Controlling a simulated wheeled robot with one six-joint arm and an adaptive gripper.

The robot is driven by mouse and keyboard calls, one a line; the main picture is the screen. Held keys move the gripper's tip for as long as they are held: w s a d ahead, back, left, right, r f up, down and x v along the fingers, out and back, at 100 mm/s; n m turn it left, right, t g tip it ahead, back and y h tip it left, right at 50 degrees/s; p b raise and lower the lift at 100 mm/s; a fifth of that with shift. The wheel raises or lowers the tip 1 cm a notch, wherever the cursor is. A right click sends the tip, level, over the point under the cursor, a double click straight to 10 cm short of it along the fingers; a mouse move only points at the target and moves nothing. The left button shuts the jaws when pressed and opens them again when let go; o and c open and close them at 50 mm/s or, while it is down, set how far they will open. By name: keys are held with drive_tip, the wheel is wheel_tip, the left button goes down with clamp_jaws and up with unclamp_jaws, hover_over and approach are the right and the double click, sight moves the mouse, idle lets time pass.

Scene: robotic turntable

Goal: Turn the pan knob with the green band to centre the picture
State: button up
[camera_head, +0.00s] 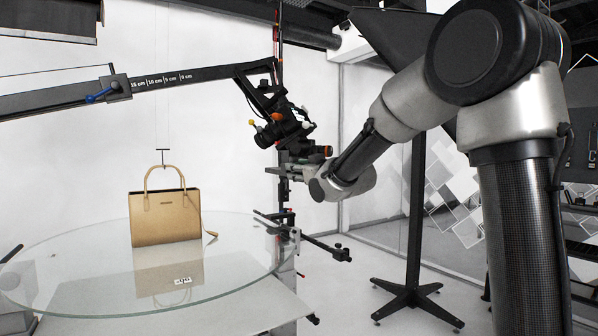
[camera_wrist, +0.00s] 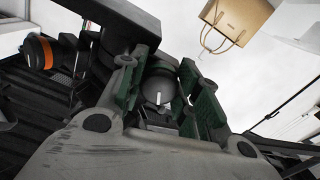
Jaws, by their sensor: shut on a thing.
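The pan knob (camera_wrist: 157,90) is a dark round knob with a pale mark on its face, in the middle of the wrist view. A dark green band shows faintly along its upper edge. My gripper (camera_wrist: 162,82) is shut on it, with a green-padded finger on each side. In the head view my gripper (camera_head: 292,171) reaches the camera head from the right, just below the camera (camera_head: 283,130); the knob is hidden there. A tan handbag (camera_head: 165,217) stands upright on the glass turntable (camera_head: 85,262). The camera's picture is not visible in either view.
Another knob with an orange band (camera_wrist: 40,52) is close by at the left of the wrist view. A long boom arm (camera_head: 190,76) crosses at upper left. A black stand (camera_head: 417,230) is behind my arm. Floor at lower right is partly clear.

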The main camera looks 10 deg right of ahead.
drive_tip(key=shift+n, duration=0.9)
drive_tip(key=o, duration=1)
drive_tip(key=v, duration=1.2)
